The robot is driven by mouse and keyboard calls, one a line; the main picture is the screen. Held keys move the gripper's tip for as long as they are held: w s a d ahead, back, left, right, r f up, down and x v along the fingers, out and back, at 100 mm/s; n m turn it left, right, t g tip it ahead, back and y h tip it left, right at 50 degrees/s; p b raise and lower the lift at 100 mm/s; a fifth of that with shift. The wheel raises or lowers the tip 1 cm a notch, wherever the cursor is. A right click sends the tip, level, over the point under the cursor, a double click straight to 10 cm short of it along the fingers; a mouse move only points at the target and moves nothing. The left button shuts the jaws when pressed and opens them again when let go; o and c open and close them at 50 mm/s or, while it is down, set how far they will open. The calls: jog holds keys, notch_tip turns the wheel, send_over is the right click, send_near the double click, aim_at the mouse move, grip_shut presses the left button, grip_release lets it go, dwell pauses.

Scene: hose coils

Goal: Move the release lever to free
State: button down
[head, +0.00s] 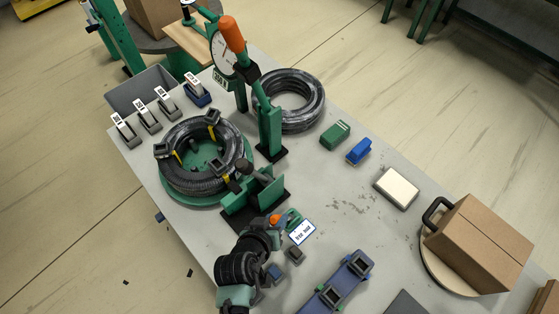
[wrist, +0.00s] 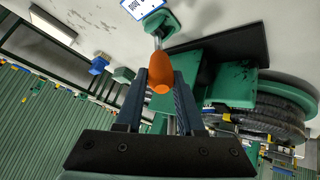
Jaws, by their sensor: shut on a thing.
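The release lever has an orange knob (head: 275,219) and sits beside a green base (head: 291,217) near the table's left front edge. In the wrist view its orange knob (wrist: 160,76) is on a thin metal rod rising from the green base (wrist: 160,22). My gripper (head: 272,224) is at the knob; in the wrist view my gripper (wrist: 161,88) has its dark fingers on either side of the knob, shut on it. A white label (head: 302,232) lies beside the base; its text is too small to read surely.
A green fixture (head: 240,205) stands just beyond my gripper. A hose coil (head: 190,181) lies on a green turntable, another coil (head: 294,100) behind. A gauge post with an orange handle (head: 231,34) rises between them. A blue rail (head: 338,287) lies to the right; the table's centre right is fairly clear.

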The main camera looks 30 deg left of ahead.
jog(key=shift+s+a+f+b, duration=0.25)
jog(key=shift+s+f, duration=0.45)
jog(key=shift+s, duration=0.15)
jog(key=shift+s+a+f+b, duration=0.25)
jog(key=shift+s+f, duration=0.4)
jog(key=shift+s, duration=0.15)
jog(key=c, duration=0.5)
grip_release()
jog(key=shift+w+r, duration=0.1)
jog(key=shift+w, duration=0.05)
jog(key=shift+w+r, duration=0.1)
jog(key=shift+r, duration=0.05)
jog(key=b+v, duration=0.1)
jog(key=v, duration=1.2)
jog(key=shift+w, duration=0.15)
jog(key=shift+w, duration=0.15)
